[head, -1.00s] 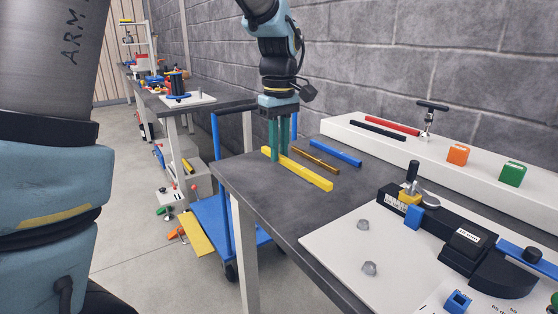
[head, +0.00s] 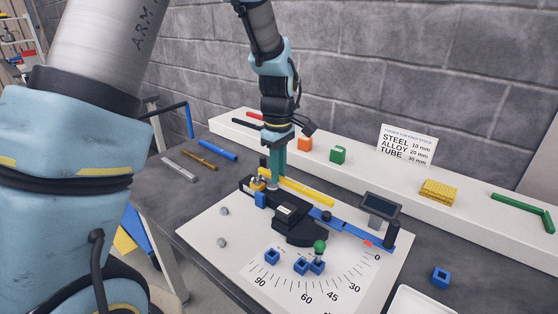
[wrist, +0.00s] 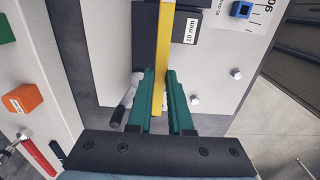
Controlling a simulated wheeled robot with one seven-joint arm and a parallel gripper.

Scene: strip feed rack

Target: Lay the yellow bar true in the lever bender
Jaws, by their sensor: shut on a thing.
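My gripper (head: 275,176), with green fingers, is shut on the yellow bar (head: 305,191) near the bar's left end. The bar reaches right along the back of the lever bender (head: 293,222), which has a black body and a blue lever (head: 348,231). In the wrist view the yellow bar (wrist: 164,40) passes between my fingers (wrist: 159,88) and runs alongside the black body (wrist: 187,22). It looks roughly parallel to the body. I cannot tell whether it touches the bed or hovers just above. The clamp by the bender's left end is partly hidden by my fingers.
The bender stands on a white plate with an angle scale (head: 308,284) and blue blocks (head: 272,255). Grey (head: 179,169), brown (head: 200,161) and blue (head: 217,150) bars lie on the table to the left. A white ledge (head: 370,182) behind carries orange and green blocks.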

